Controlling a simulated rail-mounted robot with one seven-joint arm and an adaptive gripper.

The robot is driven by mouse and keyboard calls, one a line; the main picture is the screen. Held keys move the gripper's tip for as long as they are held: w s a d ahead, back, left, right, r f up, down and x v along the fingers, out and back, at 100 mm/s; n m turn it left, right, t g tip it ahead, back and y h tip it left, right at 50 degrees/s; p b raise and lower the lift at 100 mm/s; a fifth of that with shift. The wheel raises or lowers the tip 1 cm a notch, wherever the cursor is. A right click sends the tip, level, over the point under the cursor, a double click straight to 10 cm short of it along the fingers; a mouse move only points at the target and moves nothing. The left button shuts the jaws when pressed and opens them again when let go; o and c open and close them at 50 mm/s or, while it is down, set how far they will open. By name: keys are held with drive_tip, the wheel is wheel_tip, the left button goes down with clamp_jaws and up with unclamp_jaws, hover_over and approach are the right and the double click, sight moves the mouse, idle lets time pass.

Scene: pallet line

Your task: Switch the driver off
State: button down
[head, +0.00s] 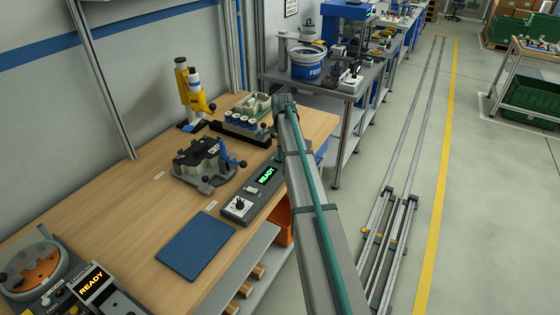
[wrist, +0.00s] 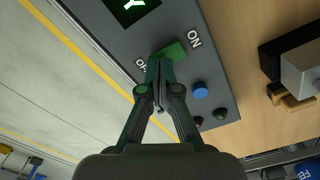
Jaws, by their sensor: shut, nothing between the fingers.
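The driver is a grey box with a lit green READY display; in the head view the driver (head: 258,200) stands at the right edge of the wooden bench. In the wrist view the grey panel of the driver (wrist: 222,85) shows a green switch (wrist: 172,51) between the labels ON and OFF. My gripper (wrist: 158,72) is shut and empty, its tips at the switch on the OFF side. They overlap the switch's edge and partly cover the OFF label; I cannot tell whether they touch. In the head view the gripper is mostly hidden behind my arm.
A blue button (wrist: 200,90) and small dark knobs sit close to my fingers on the panel. A grey fixture (head: 205,160) stands left of the driver, and a blue mat (head: 196,246) lies in front. Another READY box (head: 100,290) is at the lower left.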

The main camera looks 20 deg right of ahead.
drive_tip(key=shift+f, duration=0.5)
drive_tip(key=shift+r+p, duration=1.75)
drive_tip(key=shift+r, duration=1.85)
